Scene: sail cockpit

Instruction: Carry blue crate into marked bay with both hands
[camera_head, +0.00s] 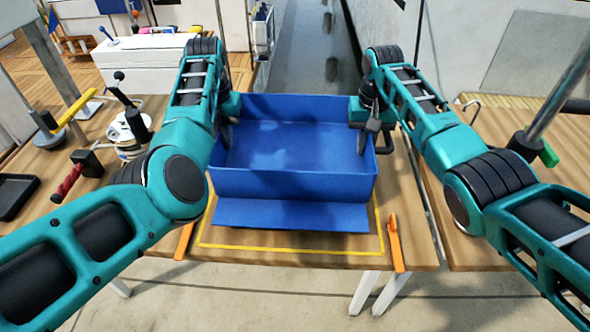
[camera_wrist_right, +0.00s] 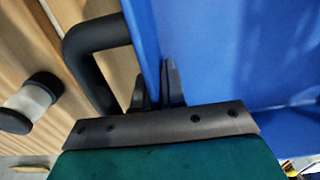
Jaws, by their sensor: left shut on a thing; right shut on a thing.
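The blue crate (camera_head: 290,184) is an open box in the middle of the head view, upright as far as I can see, with an empty-looking inside. The marked bay (camera_head: 290,250) is a yellow outline on the wooden table; its front and side lines show around the crate's near part, and the rest is hidden. My left gripper (camera_head: 226,130) is shut on the crate's left wall. My right gripper (camera_head: 366,138) is shut on the right wall; the right wrist view shows its fingers (camera_wrist_right: 172,85) at the blue wall. I cannot tell whether the crate touches the table.
Orange tools lie left (camera_head: 184,240) and right (camera_head: 395,242) of the yellow outline. A winch (camera_head: 130,125) and a red-handled tool (camera_head: 75,178) are on the left. A metal post (camera_head: 555,95) stands on the right. The table's front edge is close to the outline.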

